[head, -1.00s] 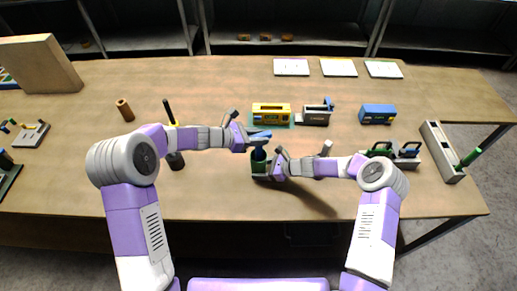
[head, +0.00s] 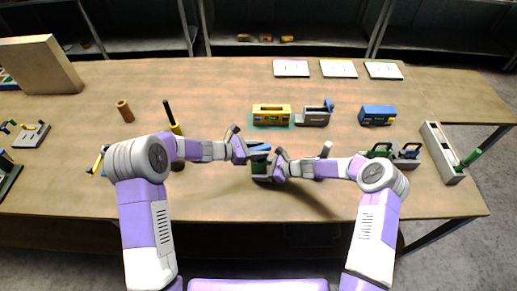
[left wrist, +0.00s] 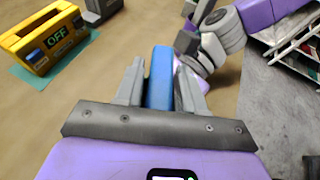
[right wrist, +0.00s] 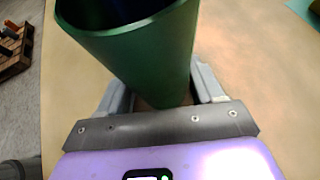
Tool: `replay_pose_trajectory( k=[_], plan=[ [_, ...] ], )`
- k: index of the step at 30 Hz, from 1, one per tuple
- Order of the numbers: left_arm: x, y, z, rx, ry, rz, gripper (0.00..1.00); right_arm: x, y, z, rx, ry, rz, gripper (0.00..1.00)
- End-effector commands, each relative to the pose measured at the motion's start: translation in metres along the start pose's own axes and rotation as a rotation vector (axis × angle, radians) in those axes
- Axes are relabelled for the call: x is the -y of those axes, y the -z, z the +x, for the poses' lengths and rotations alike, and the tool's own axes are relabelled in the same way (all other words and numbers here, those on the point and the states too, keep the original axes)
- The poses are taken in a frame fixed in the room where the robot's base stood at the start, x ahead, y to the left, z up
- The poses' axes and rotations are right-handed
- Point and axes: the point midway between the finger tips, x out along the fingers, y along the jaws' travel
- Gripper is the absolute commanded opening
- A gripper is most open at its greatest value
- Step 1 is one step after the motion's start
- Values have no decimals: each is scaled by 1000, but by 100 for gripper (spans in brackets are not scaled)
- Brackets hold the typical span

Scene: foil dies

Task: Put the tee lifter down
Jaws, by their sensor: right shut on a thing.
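The tee lifter's blue bar (left wrist: 160,78) lies between the fingers of my left gripper (left wrist: 160,85), which looks shut on it. In the head view the blue bar (head: 259,148) is just above a dark green hollow cylinder (head: 259,168). The lower part of the lifter is hidden. My right gripper (right wrist: 160,95) is shut on the green cylinder, whose open, dark mouth shows in the right wrist view (right wrist: 140,55). The inside is too dark to read.
A yellow box (head: 271,110) reading "OFF" and a grey device (head: 313,117) stand behind the grippers. A blue box (head: 377,115) and a long tray (head: 438,150) are to the right. A brown cylinder (head: 125,111) is at left. The front table area is mostly clear.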

Motion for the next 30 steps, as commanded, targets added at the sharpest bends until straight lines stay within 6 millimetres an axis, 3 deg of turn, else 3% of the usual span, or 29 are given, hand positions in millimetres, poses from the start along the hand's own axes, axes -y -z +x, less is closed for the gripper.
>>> replay_pose_trajectory(
  k=[3,14,30],
  plan=[
    [0,0,0,0,0,0,55,0,0,0,-1,0,0,50],
    [-1,-3,-5,-1,-2,0,55,0,0,0,0,-1,0,50],
    [0,-3,-106,0,-2,1,55,0,0,0,0,-1,0,50]
  ],
)
